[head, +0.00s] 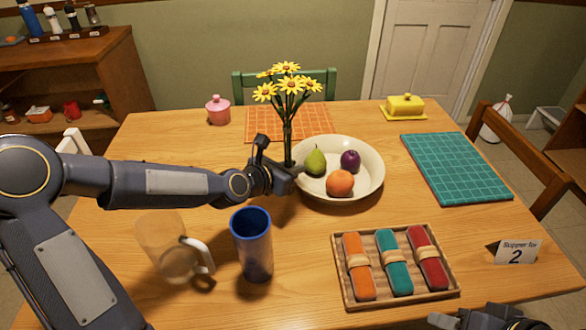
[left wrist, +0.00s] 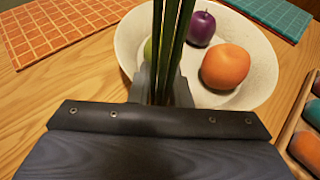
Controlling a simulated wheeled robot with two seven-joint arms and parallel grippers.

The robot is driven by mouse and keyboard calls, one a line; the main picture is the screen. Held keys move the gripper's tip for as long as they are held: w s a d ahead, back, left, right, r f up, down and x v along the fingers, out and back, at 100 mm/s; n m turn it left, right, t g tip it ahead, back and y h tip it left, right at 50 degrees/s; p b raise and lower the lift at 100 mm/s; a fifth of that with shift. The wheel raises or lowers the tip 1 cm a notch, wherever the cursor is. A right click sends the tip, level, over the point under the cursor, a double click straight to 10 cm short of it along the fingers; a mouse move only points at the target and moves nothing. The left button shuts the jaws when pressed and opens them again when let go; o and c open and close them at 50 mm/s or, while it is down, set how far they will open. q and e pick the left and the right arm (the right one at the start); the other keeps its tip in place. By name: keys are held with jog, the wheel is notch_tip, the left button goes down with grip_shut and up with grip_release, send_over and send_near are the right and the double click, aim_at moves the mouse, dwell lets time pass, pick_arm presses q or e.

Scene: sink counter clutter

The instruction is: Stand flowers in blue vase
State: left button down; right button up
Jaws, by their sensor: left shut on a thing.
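The yellow flowers (head: 286,85) stand upright on green stems above the table, left of the fruit bowl. My left gripper (head: 287,172) is shut on the stems; the stems (left wrist: 172,45) also show between its fingers in the left wrist view. The lower stem ends are hidden behind the gripper. The blue vase (head: 253,245) stands upright on the table, nearer than the gripper and slightly left of it. Its open mouth faces up. My right gripper (head: 490,318) shows only partly at the bottom right edge, away from the flowers and vase.
A clear pitcher (head: 165,247) stands just left of the vase. A white bowl (head: 368,188) holds a pear, a plum and an orange beside my left gripper. A wooden tray (head: 340,268) with rolled napkins lies right of the vase. A teal mat (head: 455,168) lies at the right.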

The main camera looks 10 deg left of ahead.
pick_arm(q)
jog(key=c, duration=1.8)
grip_release()
jog(key=shift+f, duration=0.15)
jog(key=o, duration=0.5)
jog(key=shift+c, duration=0.2)
